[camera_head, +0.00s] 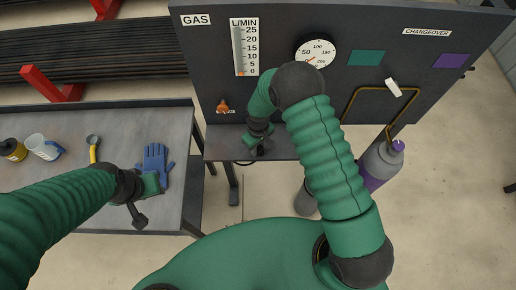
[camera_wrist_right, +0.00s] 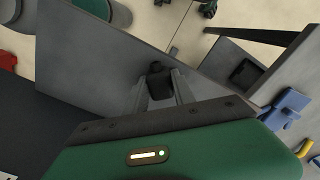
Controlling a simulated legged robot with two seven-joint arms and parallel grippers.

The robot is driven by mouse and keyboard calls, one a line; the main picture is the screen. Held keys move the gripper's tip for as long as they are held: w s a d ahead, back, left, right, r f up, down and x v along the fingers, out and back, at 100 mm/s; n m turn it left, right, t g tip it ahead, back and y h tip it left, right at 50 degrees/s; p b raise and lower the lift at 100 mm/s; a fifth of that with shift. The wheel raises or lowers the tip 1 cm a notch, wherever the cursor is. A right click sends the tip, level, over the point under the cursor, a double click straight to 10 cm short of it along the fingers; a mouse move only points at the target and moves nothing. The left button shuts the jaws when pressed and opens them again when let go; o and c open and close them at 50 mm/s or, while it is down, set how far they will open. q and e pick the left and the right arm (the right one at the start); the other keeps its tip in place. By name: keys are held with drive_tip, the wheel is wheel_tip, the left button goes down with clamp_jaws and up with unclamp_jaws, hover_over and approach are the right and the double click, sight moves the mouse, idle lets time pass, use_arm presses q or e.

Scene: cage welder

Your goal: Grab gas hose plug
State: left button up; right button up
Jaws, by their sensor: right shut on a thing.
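The gas hose plug appears as a small dark cylinder (camera_wrist_right: 157,72) in the right wrist view, between the two grey fingers of my right gripper (camera_wrist_right: 160,98). The right gripper is shut on it, just over the grey shelf (camera_wrist_right: 95,48) of the gas panel. In the head view my right gripper (camera_head: 260,145) is at this shelf, below the flow gauge; the plug is hard to make out there. My left gripper (camera_head: 140,207) is over the workbench's front edge, near the blue glove. Whether its jaws are open does not show.
The dark gas panel (camera_head: 275,90) bears a flow gauge (camera_head: 245,48), a round dial (camera_head: 316,55) and an orange knob (camera_head: 222,106). A gas cylinder (camera_head: 380,165) stands at the right. The workbench (camera_head: 120,125) holds a blue glove (camera_head: 154,160), a mug (camera_head: 42,146) and bottle.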

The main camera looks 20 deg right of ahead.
drive_tip(key=shift+w+a, duration=0.1)
drive_tip(key=shift+a, duration=0.05)
clamp_jaws()
use_arm(q)
drive_tip(key=shift+w+a+f, duration=0.1)
drive_tip(key=shift+a, duration=0.25)
use_arm(e)
drive_tip(key=shift+a, duration=0.15)
use_arm(q)
drive_tip(key=shift+f, duration=0.1)
